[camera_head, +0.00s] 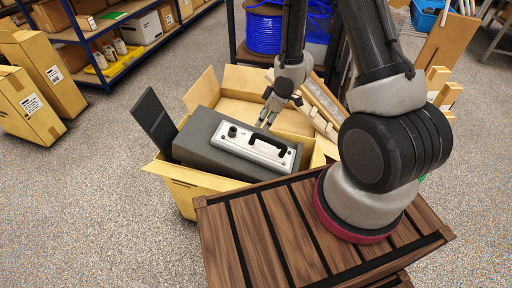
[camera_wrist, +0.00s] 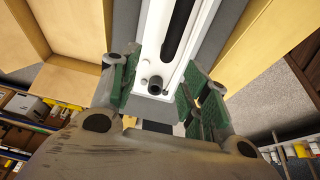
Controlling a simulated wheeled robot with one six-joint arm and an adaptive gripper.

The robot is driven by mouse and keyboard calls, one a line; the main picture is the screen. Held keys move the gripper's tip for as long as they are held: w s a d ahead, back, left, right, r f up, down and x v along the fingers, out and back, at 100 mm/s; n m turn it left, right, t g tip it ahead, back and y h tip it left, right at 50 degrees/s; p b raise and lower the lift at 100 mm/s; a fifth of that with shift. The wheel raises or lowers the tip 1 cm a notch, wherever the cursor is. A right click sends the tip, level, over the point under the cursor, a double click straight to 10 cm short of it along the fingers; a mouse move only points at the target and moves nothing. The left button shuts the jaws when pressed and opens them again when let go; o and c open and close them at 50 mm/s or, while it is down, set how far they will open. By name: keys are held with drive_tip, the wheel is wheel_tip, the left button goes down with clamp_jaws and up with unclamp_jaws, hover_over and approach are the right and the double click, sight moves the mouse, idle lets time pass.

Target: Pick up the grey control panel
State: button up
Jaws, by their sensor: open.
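The grey control panel (camera_head: 246,144) is a light grey plate with a black handle and a dark round knob. It lies on top of a dark grey case that sits tilted in an open cardboard box. My gripper (camera_head: 268,119) hangs just above the panel's far edge, fingers pointing down. In the wrist view the panel (camera_wrist: 157,42) runs up from between the fingers, with the knob near its lower end. My gripper (camera_wrist: 161,93) is open there, with green-padded fingers on either side of the panel's end. I cannot tell whether any finger touches it.
The open cardboard box (camera_head: 195,193) has raised flaps and holds a dark upright slab (camera_head: 153,122) at left. A slatted wooden crate (camera_head: 262,240) stands in front. Cardboard cartons and a blue shelf are at left, blue tubing reels (camera_head: 264,33) behind.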

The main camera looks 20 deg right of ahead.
sight(257, 134)
drive_tip(key=x, duration=0.6)
drive_tip(key=s+x, duration=0.1)
drive_tip(key=x, duration=0.2)
drive_tip(key=shift+a+f, duration=0.25)
drive_tip(key=shift+a, duration=0.2)
clamp_jaws()
drive_tip(key=shift+w, duration=0.1)
